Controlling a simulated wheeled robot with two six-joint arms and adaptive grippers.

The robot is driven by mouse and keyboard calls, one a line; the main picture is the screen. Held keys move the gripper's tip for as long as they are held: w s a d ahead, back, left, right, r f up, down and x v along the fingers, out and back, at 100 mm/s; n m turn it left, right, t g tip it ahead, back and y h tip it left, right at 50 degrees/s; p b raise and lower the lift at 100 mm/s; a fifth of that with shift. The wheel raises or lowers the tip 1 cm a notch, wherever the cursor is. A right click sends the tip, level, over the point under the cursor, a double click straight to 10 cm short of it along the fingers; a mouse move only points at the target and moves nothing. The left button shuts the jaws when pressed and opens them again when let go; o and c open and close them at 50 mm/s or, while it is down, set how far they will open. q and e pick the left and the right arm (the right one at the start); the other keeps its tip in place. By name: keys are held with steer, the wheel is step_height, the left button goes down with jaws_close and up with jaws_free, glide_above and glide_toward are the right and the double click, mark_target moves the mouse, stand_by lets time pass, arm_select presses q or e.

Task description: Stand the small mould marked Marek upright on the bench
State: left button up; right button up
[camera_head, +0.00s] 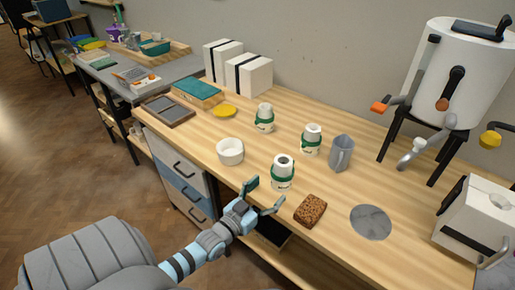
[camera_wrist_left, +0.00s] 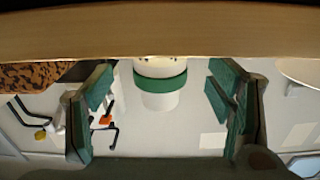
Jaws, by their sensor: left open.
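My left gripper (camera_head: 265,195) is open and empty at the bench's front edge, just short of the front mould. In the left wrist view, which appears upside down, that mould (camera_wrist_left: 160,103) shows beyond and between the spread fingers, with no visible contact. My right gripper is not in view.
A white bowl (camera_head: 230,151) stands left of the front mould and a brown sponge (camera_head: 310,210) right of it. A grey jug (camera_head: 341,152) is behind. A grey disc (camera_head: 371,222) lies to the right, near a white urn on legs (camera_head: 462,75). Bare wood separates these.

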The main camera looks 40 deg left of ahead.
arm_select(q)
steer(key=s, duration=0.5)
steer(key=shift+p, duration=0.35)
